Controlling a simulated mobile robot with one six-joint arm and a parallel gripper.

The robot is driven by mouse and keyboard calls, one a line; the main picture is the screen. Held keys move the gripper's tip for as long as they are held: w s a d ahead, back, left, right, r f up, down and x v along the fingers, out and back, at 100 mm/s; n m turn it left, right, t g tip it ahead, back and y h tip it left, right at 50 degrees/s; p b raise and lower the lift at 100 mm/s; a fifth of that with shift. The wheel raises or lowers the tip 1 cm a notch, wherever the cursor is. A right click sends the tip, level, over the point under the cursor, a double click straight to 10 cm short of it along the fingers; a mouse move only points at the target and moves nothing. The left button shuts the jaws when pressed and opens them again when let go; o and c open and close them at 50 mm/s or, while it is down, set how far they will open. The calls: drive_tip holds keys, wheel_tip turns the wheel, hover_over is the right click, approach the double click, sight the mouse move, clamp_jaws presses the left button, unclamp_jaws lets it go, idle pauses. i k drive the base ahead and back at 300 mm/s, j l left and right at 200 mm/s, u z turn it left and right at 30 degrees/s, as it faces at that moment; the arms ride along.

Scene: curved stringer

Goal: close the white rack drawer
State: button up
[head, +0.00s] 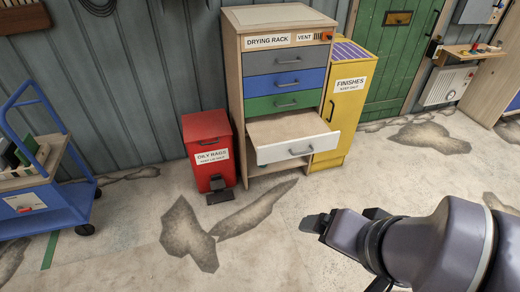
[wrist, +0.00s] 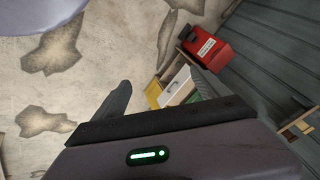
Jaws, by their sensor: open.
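The white rack drawer (head: 298,149) is pulled out of the wooden drying rack (head: 235,90), below the grey, blue and green drawers, which sit flush. It has a grey bar handle (head: 301,151) on its front. In the wrist view the white drawer (wrist: 178,84) shows small, between my fingers. My gripper (head: 315,222) is open and empty, in front of the rack, apart from the drawer and nearer the camera. In the wrist view my gripper (wrist: 163,92) has its two fingers spread. The inside of the drawer is partly hidden by its front.
A red oily rags bin (head: 207,145) stands left of the rack. A yellow finishes cabinet (head: 350,95) stands close on its right, beside a green door (head: 400,55). A blue cart (head: 45,205) is at far left. The stained floor before the rack is clear.

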sight(278, 136)
drive_tip(key=i+j, duration=0.3)
drive_tip(key=i, duration=0.2)
drive_tip(key=i+j, duration=0.25)
drive_tip(key=i, duration=0.25)
drive_tip(key=i+j, duration=0.3)
drive_tip(key=i, duration=0.2)
